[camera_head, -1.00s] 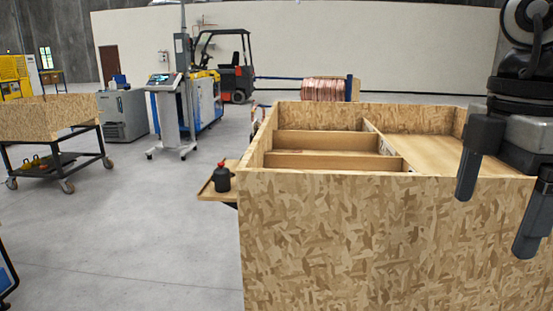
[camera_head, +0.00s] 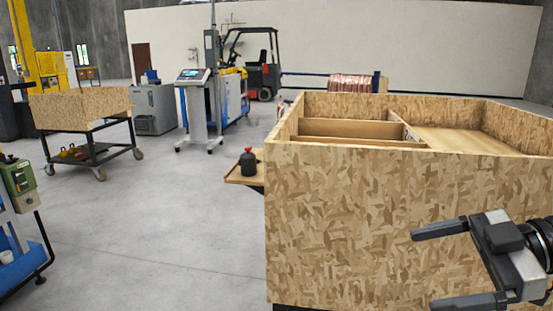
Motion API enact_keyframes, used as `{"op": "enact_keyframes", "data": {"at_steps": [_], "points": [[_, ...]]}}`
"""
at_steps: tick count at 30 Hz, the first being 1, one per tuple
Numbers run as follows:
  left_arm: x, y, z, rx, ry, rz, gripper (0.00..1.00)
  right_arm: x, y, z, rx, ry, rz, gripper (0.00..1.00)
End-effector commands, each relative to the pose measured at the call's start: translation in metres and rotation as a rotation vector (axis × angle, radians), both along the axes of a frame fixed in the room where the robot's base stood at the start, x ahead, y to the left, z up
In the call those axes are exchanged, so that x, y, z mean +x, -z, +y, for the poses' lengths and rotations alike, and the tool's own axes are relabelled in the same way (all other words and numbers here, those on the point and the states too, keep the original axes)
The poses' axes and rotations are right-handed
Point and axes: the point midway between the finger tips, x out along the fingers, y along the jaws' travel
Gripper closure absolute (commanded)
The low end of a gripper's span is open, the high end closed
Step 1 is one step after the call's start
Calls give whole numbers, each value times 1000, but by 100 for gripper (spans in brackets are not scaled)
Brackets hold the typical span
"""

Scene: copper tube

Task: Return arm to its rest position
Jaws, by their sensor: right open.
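My right gripper (camera_head: 430,269) is at the lower right, its two grey fingers spread wide apart and pointing left. Nothing is between the fingers. It is in front of the near wall of a large chipboard crate (camera_head: 345,215), below the crate's rim. I cannot tell whether it touches the wall. My left gripper is not in view. No copper tube shows in either gripper.
The crate has inner dividers (camera_head: 350,130) and an open bay (camera_head: 465,140) on its right. A small shelf (camera_head: 243,181) with a dark red-topped bottle (camera_head: 248,163) juts from its left side. A cart (camera_head: 90,148), a console (camera_head: 195,105) and a forklift (camera_head: 262,75) stand behind.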

Motion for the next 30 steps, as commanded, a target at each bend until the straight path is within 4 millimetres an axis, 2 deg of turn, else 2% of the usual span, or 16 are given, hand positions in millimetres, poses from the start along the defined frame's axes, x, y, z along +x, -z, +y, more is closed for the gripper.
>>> {"op": "enact_keyframes", "data": {"at_steps": [1,3,5,8,9,14,15,18,21,24,27,30], "points": [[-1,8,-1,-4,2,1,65,5,26,1,115,72,-39,6],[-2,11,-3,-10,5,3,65,12,54,-1,228,194,-100,6],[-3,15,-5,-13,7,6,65,17,81,-4,299,314,-137,6],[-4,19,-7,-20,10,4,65,19,133,-8,365,535,-155,6],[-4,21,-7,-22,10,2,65,16,156,-8,374,622,-147,6],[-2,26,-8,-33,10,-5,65,-10,255,7,323,934,-22,6],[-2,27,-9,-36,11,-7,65,-20,278,16,297,991,30,6],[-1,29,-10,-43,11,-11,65,-47,325,45,224,1082,165,6],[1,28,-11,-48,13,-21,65,-70,355,74,164,1113,283,6],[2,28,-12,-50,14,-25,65,-85,370,96,127,1113,359,6],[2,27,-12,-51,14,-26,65,-92,376,107,107,1106,395,6],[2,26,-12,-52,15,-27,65,-94,376,109,102,1103,402,6]]}}
